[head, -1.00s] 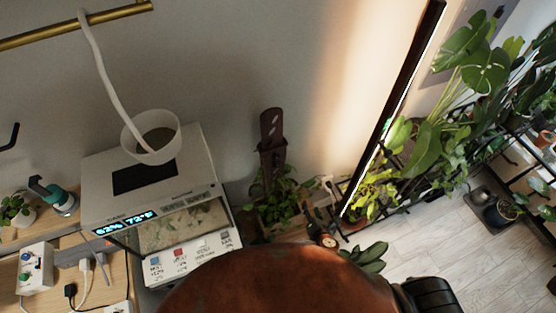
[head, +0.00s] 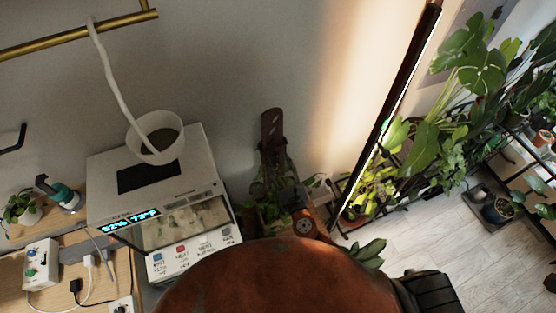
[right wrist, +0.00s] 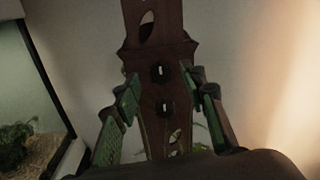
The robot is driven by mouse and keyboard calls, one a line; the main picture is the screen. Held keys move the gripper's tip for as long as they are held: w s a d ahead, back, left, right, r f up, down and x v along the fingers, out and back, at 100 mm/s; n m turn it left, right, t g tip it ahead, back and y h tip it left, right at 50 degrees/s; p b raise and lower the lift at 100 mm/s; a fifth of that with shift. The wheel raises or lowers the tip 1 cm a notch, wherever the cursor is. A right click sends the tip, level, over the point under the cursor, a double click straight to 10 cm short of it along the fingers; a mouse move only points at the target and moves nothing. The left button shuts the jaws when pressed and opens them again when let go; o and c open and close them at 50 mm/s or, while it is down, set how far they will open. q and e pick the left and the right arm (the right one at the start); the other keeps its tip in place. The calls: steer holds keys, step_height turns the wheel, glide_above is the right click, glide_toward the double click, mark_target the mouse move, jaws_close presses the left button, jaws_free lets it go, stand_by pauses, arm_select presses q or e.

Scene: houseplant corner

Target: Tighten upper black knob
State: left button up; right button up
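A brown upright post (right wrist: 152,30) with slots cut in it stands against the wall; it also shows in the head view (head: 271,126). In the right wrist view it carries an upper black knob (right wrist: 160,72) and a lower black knob (right wrist: 165,107). My right gripper (right wrist: 166,84) is open, with a green-padded finger on each side of the post. Its fingertips lie about level with the upper knob, and gaps show between fingers and knob. In the head view the right gripper (head: 287,190) reaches up to the post and covers its lower part. My left gripper is out of view.
A white box with a display (head: 150,178) and a white cup (head: 155,138) on top stands left of the post. Leafy plants (head: 440,150) and a dark slanted bar (head: 385,115) are on the right. Leaves (head: 268,205) surround the post's lower part.

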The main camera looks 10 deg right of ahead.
steer(key=shift+w+a, duration=0.1)
steer(key=shift+w, duration=0.55)
steer(key=shift+c, duration=0.7)
jaws_close()
